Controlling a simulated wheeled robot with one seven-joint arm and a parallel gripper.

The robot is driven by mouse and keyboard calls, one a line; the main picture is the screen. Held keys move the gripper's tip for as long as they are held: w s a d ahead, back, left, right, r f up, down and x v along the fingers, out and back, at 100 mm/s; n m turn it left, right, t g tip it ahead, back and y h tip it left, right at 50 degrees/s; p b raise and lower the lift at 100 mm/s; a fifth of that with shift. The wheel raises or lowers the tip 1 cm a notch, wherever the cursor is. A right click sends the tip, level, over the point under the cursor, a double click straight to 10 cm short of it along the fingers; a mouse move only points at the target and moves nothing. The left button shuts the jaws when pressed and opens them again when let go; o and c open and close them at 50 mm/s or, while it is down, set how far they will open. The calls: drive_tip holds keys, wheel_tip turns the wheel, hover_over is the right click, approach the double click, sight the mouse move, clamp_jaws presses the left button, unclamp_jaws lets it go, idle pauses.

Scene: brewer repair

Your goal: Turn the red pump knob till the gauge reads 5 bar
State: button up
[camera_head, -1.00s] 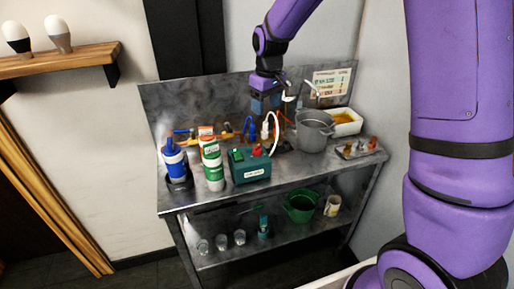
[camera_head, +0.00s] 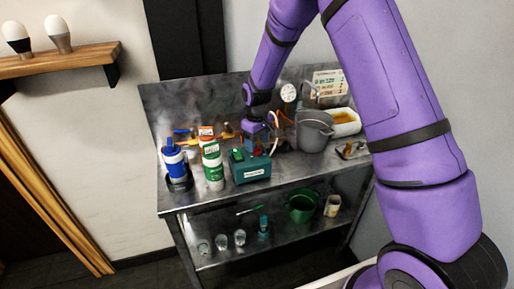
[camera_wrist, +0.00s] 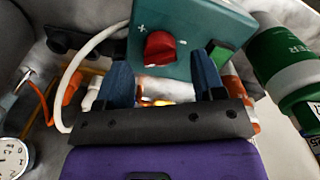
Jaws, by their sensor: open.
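The teal pump box (camera_head: 250,170) stands on the metal bench. In the wrist view the red pump knob (camera_wrist: 160,48) sits on the box's teal face (camera_wrist: 195,22), with a plus and a minus mark beside it. My gripper (camera_wrist: 162,66) is open, its two blue fingers on either side of the knob's line and just short of it or beside it; contact cannot be told.
A green-and-white bottle (camera_head: 213,166) and a blue bottle (camera_head: 175,162) stand left of the box. A grey pot (camera_head: 313,131) and a white tray (camera_head: 346,122) are to the right. A white hose (camera_wrist: 84,62) loops beside my gripper.

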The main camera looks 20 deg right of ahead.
drive_tip(key=shift+f, duration=1.4)
drive_tip(key=c, duration=0.9)
drive_tip(key=shift+m, duration=2.4)
drive_tip(key=o, duration=0.9)
wheel_tip(320, 180, up, 11)
